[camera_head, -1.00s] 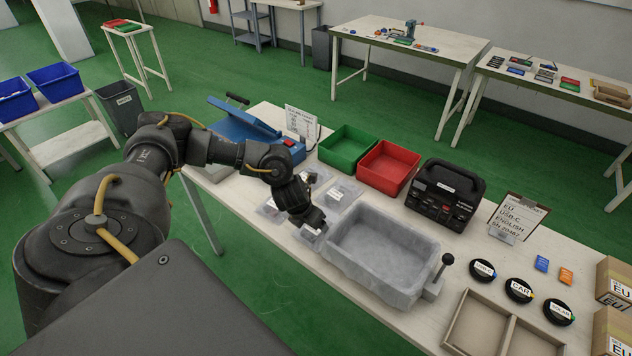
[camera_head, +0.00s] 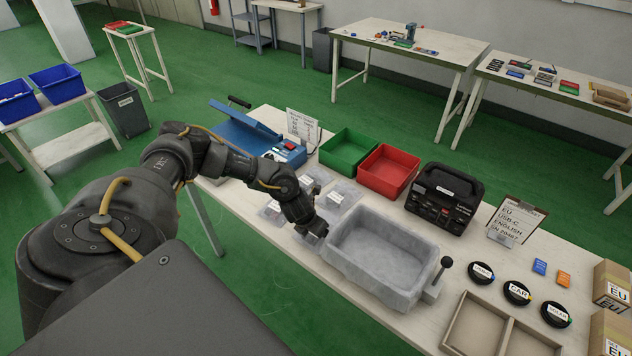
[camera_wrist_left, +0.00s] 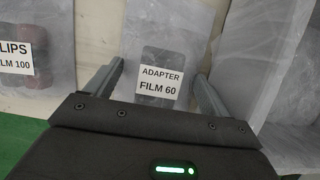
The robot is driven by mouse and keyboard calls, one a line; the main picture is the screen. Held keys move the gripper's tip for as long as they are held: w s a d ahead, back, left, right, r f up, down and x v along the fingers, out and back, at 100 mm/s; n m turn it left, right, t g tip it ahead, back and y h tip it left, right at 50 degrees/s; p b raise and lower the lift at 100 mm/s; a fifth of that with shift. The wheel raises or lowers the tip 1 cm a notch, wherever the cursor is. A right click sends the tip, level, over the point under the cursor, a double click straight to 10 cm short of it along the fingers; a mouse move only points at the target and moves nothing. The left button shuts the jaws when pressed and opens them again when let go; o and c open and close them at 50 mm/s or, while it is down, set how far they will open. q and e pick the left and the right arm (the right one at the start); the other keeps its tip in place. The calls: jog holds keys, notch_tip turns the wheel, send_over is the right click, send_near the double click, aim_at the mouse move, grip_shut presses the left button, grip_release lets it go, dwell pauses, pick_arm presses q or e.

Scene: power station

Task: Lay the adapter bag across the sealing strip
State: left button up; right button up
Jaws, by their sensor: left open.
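The adapter bag is a clear bag with a white label reading ADAPTER FILM 60 (camera_wrist_left: 162,84); it lies flat on the table in the left wrist view. My left gripper (camera_wrist_left: 160,85) is open, with its two fingers on either side of the label; I cannot tell whether they touch the bag. In the head view my left gripper (camera_head: 314,236) is low over the bags, left of the grey tub, and hides most of that bag. The blue sealer (camera_head: 240,130) stands at the table's far left with its lid raised; its sealing strip is not clearly visible. My right gripper is not in view.
A clips bag (camera_wrist_left: 24,62) lies beside the adapter bag. The grey tub (camera_head: 385,250) stands close to the right of my gripper. Green (camera_head: 347,150) and red (camera_head: 387,170) bins and a black case (camera_head: 445,198) stand behind. A sign (camera_head: 301,125) stands by the sealer.

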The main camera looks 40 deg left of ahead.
pick_arm(q)
jog(key=shift+f, duration=0.2)
jog(key=c, duration=1.2)
jog(key=shift+r, duration=0.15)
